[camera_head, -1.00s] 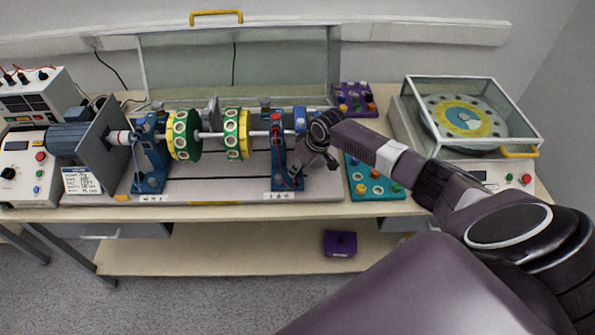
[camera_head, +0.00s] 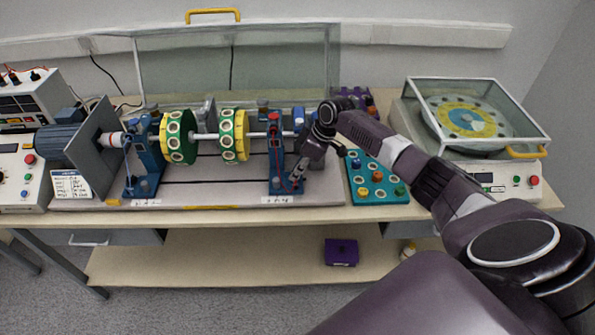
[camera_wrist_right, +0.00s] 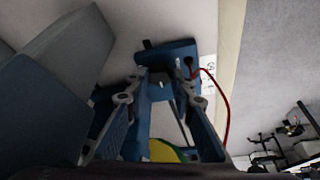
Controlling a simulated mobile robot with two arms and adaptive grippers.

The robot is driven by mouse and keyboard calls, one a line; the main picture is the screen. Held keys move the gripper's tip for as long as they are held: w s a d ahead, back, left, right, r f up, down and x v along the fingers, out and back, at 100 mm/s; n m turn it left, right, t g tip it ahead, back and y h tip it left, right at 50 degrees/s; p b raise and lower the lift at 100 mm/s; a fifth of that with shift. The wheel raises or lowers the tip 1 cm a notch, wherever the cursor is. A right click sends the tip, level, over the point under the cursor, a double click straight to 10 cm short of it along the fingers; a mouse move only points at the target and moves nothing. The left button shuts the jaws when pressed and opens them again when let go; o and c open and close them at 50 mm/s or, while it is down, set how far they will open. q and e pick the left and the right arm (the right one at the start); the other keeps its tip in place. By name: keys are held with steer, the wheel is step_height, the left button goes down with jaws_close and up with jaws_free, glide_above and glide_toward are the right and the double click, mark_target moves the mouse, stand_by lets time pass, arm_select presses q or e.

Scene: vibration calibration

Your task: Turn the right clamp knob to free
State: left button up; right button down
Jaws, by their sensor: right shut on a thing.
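The right bearing pedestal (camera_head: 276,158) is a blue upright with a red part on top, at the right end of the shaft on the rig's base plate. My right gripper (camera_head: 297,176) points down and left at this pedestal's lower right side. In the right wrist view the two fingertips (camera_wrist_right: 165,82) close in at a blue block (camera_wrist_right: 178,52) with a dark part at its side. The gripper is shut on the right clamp knob, which is mostly hidden between the fingers. The knob's turn angle cannot be read. My left gripper is out of view.
A shaft with yellow-green discs (camera_head: 234,135) runs left of the gripper to the left pedestal (camera_head: 146,160). A teal tray (camera_head: 375,190) with coloured knobs lies close to the right. A glass-covered turntable unit (camera_head: 470,120) stands farther right. A raised clear guard (camera_head: 285,65) stands behind.

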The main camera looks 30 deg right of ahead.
steer(key=c, duration=1.7)
jaws_free()
steer(key=shift+o, duration=0.2)
steer(key=v, duration=1.2)
steer(key=shift+f, duration=0.1)
